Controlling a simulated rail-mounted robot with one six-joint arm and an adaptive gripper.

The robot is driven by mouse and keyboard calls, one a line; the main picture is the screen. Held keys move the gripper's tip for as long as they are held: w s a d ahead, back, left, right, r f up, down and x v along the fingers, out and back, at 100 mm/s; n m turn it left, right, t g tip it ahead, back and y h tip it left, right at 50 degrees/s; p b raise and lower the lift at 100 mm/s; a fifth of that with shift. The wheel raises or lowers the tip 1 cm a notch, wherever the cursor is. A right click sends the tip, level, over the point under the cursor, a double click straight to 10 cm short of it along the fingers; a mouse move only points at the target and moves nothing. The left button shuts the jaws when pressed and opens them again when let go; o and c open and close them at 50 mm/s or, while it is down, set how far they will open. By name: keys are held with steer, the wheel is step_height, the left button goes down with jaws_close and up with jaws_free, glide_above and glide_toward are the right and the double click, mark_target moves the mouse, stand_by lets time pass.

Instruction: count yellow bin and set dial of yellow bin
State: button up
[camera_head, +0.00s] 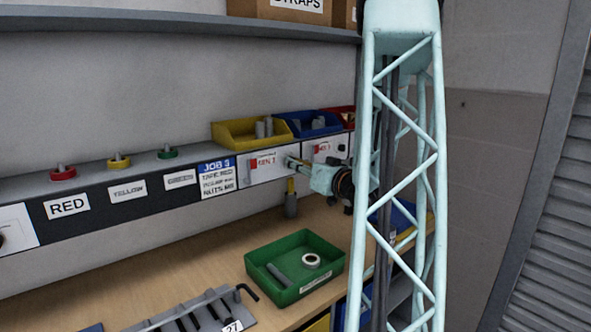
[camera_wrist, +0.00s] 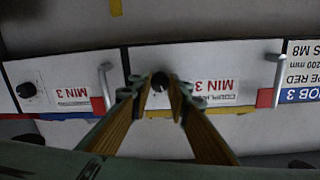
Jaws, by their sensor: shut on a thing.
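The yellow bin (camera_head: 228,138) stands on the ledge in the head view, with a few grey cylinders (camera_head: 265,128) visible inside; its front wall may hide more. Below it is a white panel (camera_head: 259,176) with a red-lettered MIN 3 label (camera_wrist: 217,87), upside down in the wrist view. My gripper (camera_head: 292,161) reaches this panel from the right. In the wrist view my gripper (camera_wrist: 155,88) has its two tan fingers shut on the black dial (camera_wrist: 160,81), one on each side. The dial's exact setting cannot be read.
A blue bin (camera_head: 312,125) and a red bin (camera_head: 347,112) stand right of the yellow one. Metal handles (camera_wrist: 106,80) project beside the dial panel. A green tray (camera_head: 262,254) with a white ring (camera_head: 311,260) sits on the bench below.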

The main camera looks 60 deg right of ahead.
steer(key=shift+n, duration=0.4)
steer(key=o, duration=0.9)
steer(key=shift+s, duration=0.1)
steer(key=shift+v, duration=5.9)
steer(key=shift+a, duration=0.1)
